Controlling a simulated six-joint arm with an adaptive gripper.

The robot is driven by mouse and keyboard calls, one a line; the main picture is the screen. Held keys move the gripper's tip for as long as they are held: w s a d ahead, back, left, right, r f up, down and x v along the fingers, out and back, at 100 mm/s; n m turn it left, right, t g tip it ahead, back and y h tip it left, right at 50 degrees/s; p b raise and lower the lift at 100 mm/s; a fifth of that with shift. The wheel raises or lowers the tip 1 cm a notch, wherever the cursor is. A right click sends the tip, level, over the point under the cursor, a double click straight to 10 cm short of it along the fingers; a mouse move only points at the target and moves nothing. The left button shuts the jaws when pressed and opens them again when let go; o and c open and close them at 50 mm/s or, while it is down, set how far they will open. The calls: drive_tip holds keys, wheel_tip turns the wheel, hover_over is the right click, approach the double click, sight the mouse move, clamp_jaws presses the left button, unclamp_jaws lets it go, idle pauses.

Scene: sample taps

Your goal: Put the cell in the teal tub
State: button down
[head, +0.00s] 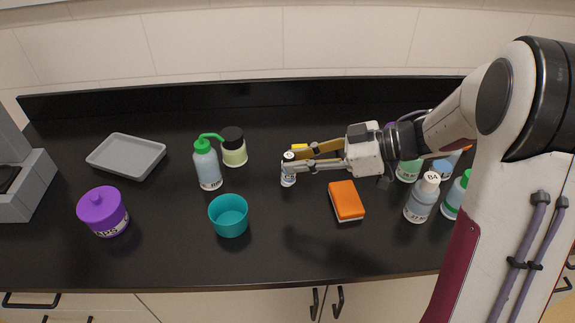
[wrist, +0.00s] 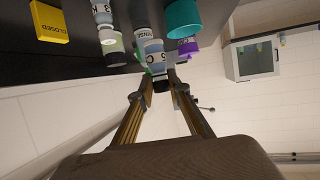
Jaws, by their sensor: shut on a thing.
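In the wrist view the cell (wrist: 154,48) sits between the fingertips of my gripper (wrist: 161,82). I cannot tell whether its base touches the counter. The teal tub (head: 229,216) stands open to the front left of the cell, apart from it. The tub also shows in the wrist view (wrist: 183,18). The part of the tub's inside that shows looks empty.
An orange sponge (head: 346,201) lies right of the tub. A green-topped wash bottle (head: 207,166) and black-capped jar (head: 233,148) stand left of the cell. A purple pot (head: 104,212) and grey tray (head: 126,156) are farther left. Bottles (head: 421,198) crowd the right.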

drive_tip(key=s+a+n+g, duration=0.2)
drive_tip(key=s+a+g, duration=0.1)
drive_tip(key=a, duration=1.1)
drive_tip(key=shift+s+r+n, duration=0.25)
drive_tip(key=shift+r+n, duration=0.1)
drive_tip(key=shift+n, duration=0.05)
hover_over(237, 205)
drive_tip(key=s, duration=0.3)
wheel_tip(237, 205, down, 6)
drive_tip(key=shift+s+d+f, duration=0.15)
drive_tip(key=shift+s+d, duration=0.05)
drive_tip(key=shift+d, duration=0.1)
drive_tip(key=shift+f, duration=0.1)
drive_tip(key=shift+f, duration=1.8)
drive_tip(key=shift+f, duration=0.1)
